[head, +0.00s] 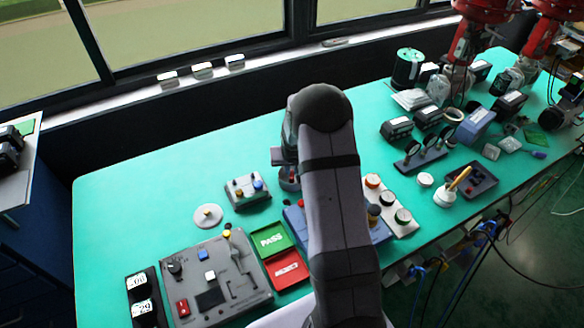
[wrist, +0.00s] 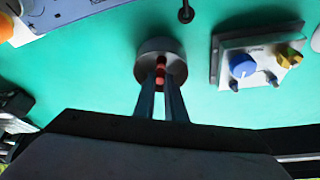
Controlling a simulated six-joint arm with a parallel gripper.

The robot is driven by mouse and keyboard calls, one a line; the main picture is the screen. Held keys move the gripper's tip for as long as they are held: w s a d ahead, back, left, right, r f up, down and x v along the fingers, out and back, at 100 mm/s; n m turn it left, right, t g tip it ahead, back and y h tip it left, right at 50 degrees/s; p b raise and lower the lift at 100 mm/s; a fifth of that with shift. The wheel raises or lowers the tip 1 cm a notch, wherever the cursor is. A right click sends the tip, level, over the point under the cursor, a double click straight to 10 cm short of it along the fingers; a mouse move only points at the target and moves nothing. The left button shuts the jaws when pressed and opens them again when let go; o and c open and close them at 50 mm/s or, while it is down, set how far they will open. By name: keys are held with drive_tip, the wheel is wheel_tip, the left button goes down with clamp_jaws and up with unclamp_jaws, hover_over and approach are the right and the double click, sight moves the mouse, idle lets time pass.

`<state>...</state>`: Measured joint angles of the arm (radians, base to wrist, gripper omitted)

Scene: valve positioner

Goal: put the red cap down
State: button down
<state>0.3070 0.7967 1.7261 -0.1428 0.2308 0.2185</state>
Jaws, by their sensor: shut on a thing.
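My gripper (wrist: 160,86) is shut on a small red piece, which I take to be the red cap (wrist: 160,71), in the wrist view. The cap shows between the two fingertips, over a round grey metal piece (wrist: 148,47). I cannot tell whether the cap touches the grey piece or is held above it. In the head view my arm covers much of the scene. The grey round piece (head: 289,184) shows just left of the arm, under my wrist, and the cap is too small or hidden to make out there.
A small box with blue and yellow knobs (head: 247,194) stands left of my gripper. Nearer are a green PASS tray (head: 270,239), a red tray (head: 287,270) and a large grey panel (head: 240,262). A white disc (head: 207,217) lies left. The mat behind is clear.

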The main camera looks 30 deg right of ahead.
sight(292, 172)
drive_tip(key=shift+f, duration=0.1)
drive_tip(key=c, duration=1.7)
unclamp_jaws()
drive_tip(key=shift+c, duration=0.2)
wheel_tip(292, 172, up, 7)
drive_tip(key=p, duration=0.5)
